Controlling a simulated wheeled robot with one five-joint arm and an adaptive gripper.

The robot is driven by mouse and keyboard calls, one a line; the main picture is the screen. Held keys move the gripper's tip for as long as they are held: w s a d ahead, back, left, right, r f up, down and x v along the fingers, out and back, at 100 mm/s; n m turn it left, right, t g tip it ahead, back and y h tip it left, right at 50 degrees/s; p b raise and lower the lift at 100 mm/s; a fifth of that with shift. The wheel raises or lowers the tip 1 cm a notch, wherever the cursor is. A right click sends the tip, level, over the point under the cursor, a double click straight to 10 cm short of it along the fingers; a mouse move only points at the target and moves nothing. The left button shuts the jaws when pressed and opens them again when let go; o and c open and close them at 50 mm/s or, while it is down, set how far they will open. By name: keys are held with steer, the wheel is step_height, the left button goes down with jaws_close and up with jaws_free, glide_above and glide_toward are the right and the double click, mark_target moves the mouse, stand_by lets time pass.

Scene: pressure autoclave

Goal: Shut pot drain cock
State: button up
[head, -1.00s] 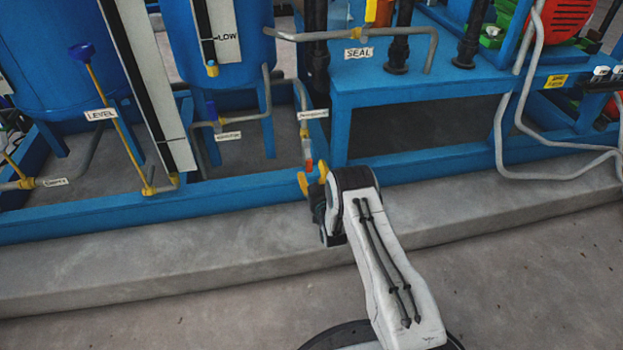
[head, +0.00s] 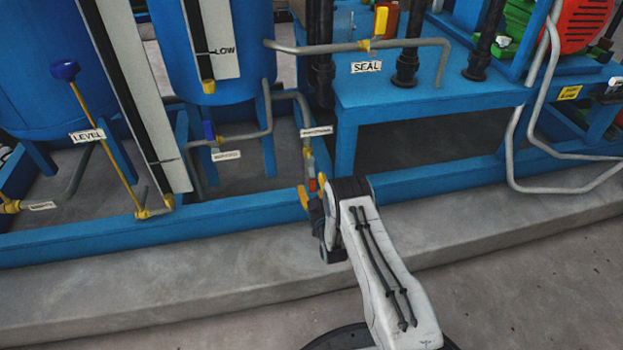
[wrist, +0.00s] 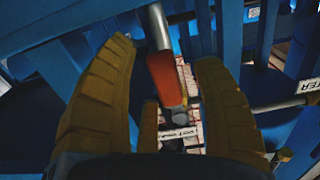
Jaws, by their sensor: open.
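The drain cock's red-orange handle (wrist: 166,80) shows in the wrist view between my open fingers, below the end of a grey pipe (wrist: 157,25). A grey bolt or stem (wrist: 180,112) sits at its lower end. My gripper (wrist: 165,58) has a thick yellow finger on each side of the handle, with a visible gap on both sides. In the head view my gripper (head: 311,191) is at the foot of the thin pipe, where a bit of red (head: 312,184) shows. A white label partly shows below the handle in the wrist view; its text is hard to read.
A blue frame rail (head: 240,206) runs just behind my gripper, above a concrete kerb (head: 180,275). A blue-handled valve (head: 208,131) stands to the left, and the LEVEL rod (head: 104,140) farther left. Concrete floor in front is clear.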

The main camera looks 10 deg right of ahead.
steer(key=shift+w, duration=0.35)
steer(key=shift+s, duration=0.1)
jaws_close()
stand_by(0.4)
